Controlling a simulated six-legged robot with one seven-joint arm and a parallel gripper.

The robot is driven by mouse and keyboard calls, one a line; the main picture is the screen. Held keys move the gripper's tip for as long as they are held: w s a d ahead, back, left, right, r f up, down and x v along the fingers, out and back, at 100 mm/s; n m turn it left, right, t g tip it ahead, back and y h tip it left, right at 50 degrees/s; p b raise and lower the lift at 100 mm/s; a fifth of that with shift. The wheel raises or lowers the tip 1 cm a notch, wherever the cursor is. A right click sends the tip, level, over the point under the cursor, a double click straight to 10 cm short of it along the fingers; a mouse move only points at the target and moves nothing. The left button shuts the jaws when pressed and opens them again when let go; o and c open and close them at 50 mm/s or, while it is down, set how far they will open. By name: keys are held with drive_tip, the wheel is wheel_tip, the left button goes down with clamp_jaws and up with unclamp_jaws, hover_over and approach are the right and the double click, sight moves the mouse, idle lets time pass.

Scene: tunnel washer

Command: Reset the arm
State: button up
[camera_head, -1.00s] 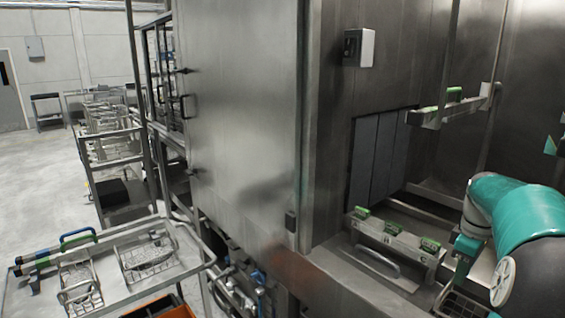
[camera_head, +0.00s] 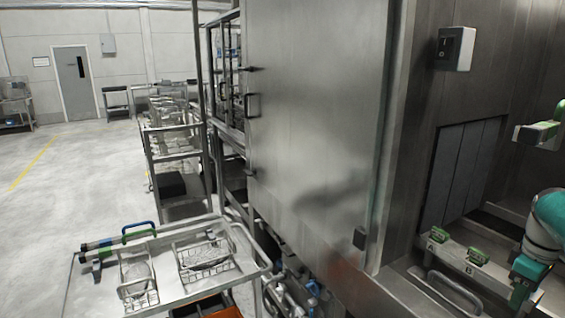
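My arm (camera_head: 546,222), teal and light grey, shows at the right edge inside the washer opening. A teal part at its lower end (camera_head: 530,268) is over the right part of the metal bar with green clips (camera_head: 462,258). My gripper's fingertips cannot be made out, so I cannot tell whether it is open or shut or holds anything. The bar carries labels A and B and lies along the front of the opening, above a curved handle (camera_head: 455,292).
The washer's steel door (camera_head: 310,120) stands in the middle. A switch box (camera_head: 453,48) is on its wall. A metal cart (camera_head: 110,285) with wire baskets (camera_head: 205,260) stands at lower left, with an orange bin (camera_head: 215,306) below. The floor (camera_head: 80,180) at left is clear.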

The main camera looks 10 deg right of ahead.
drive_tip(key=w+a+r+m+t+h, duration=0.1)
drive_tip(key=a+r, duration=0.1)
drive_tip(key=a, duration=0.8)
drive_tip(key=a+r+m+t+h, duration=0.1)
drive_tip(key=a+r, duration=0.2)
drive_tip(key=a, duration=0.7)
drive_tip(key=s+a+f+m+t+y, duration=0.1)
drive_tip(key=s+a+f, duration=0.1)
drive_tip(key=s+a, duration=0.3)
drive_tip(key=s+a+f+m+t+y, duration=0.1)
drive_tip(key=s+a, duration=0.4)
drive_tip(key=a, duration=0.9)
drive_tip(key=shift+a+f+m+t, duration=0.2)
drive_tip(key=shift+f+m+t, duration=0.15)
drive_tip(key=shift+t, duration=0.45)
drive_tip(key=shift+s, duration=0.25)
